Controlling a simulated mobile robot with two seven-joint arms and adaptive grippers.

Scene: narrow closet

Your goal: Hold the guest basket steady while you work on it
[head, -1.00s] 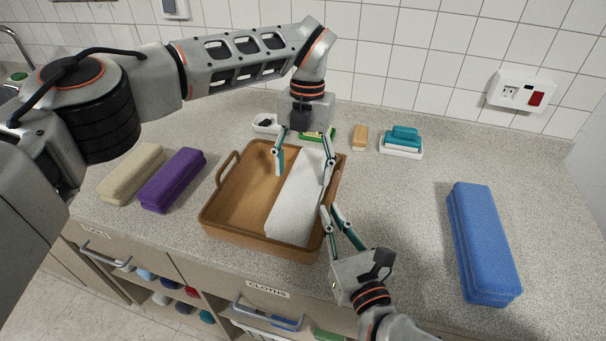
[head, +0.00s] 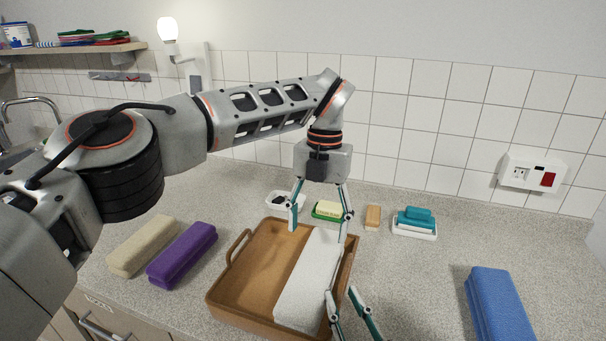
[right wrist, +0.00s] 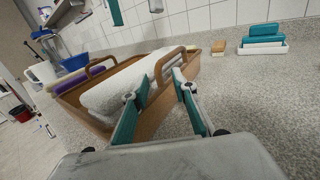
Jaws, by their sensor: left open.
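The guest basket (head: 232,312) is a brown tray with raised handles on the counter, low in the head view; its near edge is cut off. A folded white towel (head: 308,278) lies in its right half; it also shows in the right wrist view (right wrist: 115,88). My left gripper (head: 318,233) points down, open and empty, over the basket's far side. My right gripper (head: 341,292) is at the basket's right side, mostly below the picture. In the right wrist view its fingers (right wrist: 160,78) stand apart around the line of a basket handle (right wrist: 170,62); contact is unclear.
A beige towel (head: 143,245) and a purple towel (head: 182,254) lie left of the basket. A blue towel (head: 497,305) lies far right. Behind stand a soap dish (head: 328,210), a wooden brush (head: 373,217) and a teal stack on a white tray (head: 415,222).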

